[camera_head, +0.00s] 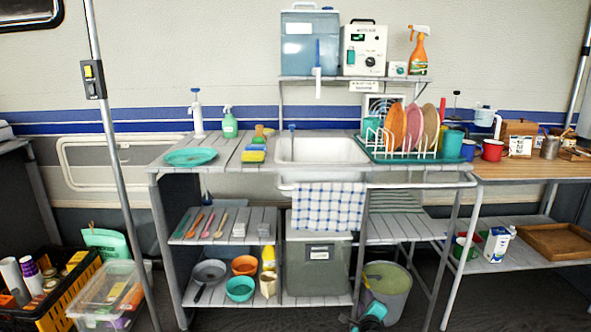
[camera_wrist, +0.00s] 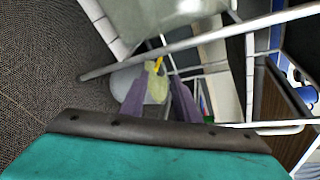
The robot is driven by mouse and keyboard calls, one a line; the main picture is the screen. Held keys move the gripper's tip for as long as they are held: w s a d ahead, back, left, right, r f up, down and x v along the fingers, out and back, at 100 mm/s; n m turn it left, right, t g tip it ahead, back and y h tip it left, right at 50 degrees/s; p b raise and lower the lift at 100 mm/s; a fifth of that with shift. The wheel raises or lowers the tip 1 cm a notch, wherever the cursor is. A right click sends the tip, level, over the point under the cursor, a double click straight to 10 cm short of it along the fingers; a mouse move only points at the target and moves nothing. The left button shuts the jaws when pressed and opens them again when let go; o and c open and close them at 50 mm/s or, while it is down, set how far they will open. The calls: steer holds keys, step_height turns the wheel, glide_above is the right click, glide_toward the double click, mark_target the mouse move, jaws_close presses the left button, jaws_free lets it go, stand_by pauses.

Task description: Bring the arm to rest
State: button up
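My gripper (camera_wrist: 160,92) shows in the wrist view as two purplish fingers standing apart beyond a teal body with a dark edge. A yellow-green patch shows between the fingers; I see no sign that they grip it, and it may lie behind them. A grey rounded shape, probably the bucket, is behind the left finger. In the head view a small teal and dark shape at the bottom edge, in front of the grey bucket (camera_head: 392,280), looks like the end of my arm. The rest of the arm is out of view.
The kitchen counter (camera_head: 225,152) holds a sink (camera_head: 320,150) and a dish rack (camera_head: 425,158). A checked towel (camera_head: 328,207) hangs in front. A metal pole (camera_head: 118,150) and a black crate (camera_head: 70,290) stand left. A wooden table (camera_head: 545,172) stands right.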

steer(key=s+a+n+g+y+p, duration=0.25)
steer(key=s+a+n+p, duration=0.2)
steer(key=s+p, duration=0.4)
steer(key=s+a+f+n+g+y+p, duration=0.1)
steer(key=s+a+n+g+p, duration=0.35)
steer(key=s+p, duration=0.45)
steer(key=s+a+n+g+y+p, duration=0.2)
steer(key=s+a+n+g+p, duration=0.15)
steer(key=s+n+p, duration=0.4)
steer(key=s+d+n+g+h+p, duration=0.1)
steer(key=s+n+g, duration=0.3)
steer(key=s, duration=0.8)
steer(key=s+d+n+g+h+p, duration=0.2)
steer(key=s+d+n+g+p, duration=0.2)
steer(key=s, duration=0.8)
steer(key=shift+d+n+g, duration=0.3)
steer(key=shift+n+g, duration=0.15)
steer(key=shift+n, duration=0.1)
steer(key=shift+s, duration=0.15)
